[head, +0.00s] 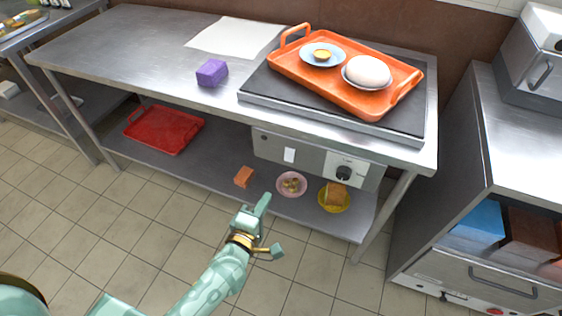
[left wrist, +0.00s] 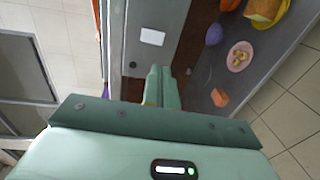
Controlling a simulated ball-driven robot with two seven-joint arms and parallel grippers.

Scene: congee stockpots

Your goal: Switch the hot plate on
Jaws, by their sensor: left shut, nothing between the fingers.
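The hot plate (head: 255,85) is a dark flat slab with a metal edge on the steel table, with an orange tray (head: 330,92) on it. A grey control panel (head: 268,146) hangs below the table's front edge. It carries a white rectangular plate (head: 290,155) and a round dial (head: 344,173). The white plate also shows in the left wrist view (left wrist: 152,37); whether it is on or off cannot be told. My left gripper (head: 264,203) is shut and empty, in front of and below the panel, apart from it. Its fingers (left wrist: 158,85) show in the left wrist view. My right gripper is not in view.
The tray holds a saucer (head: 340,56) and a bowl with a white dome (head: 369,72). A purple block (head: 212,72) sits on the table. The lower shelf holds a red tray (head: 165,130), an orange block (head: 243,176), a pink plate (head: 292,185) and a yellow plate (head: 326,204).

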